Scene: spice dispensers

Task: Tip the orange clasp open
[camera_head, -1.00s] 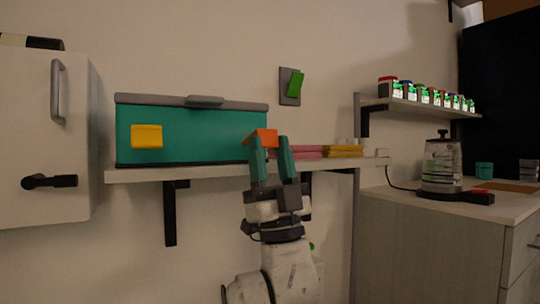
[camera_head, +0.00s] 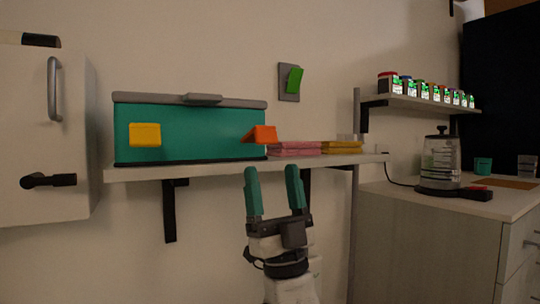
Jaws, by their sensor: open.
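The orange clasp (camera_head: 261,134) is on the right part of the front of a teal box (camera_head: 190,138) with a grey lid (camera_head: 140,98). The clasp sticks out from the box front, tilted outward. A yellow clasp (camera_head: 145,134) lies flat against the left part of the same front. My gripper (camera_head: 272,175) is open and empty, its two teal fingers pointing up. It is below the orange clasp and apart from it, in front of and below the shelf edge.
The box stands on a wall shelf (camera_head: 220,172) with black brackets. Pink (camera_head: 295,150) and yellow (camera_head: 342,148) stacked cloth-like items lie to its right. A green switch (camera_head: 295,79) is on the wall above. A counter with a kettle (camera_head: 441,160) stands at the right.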

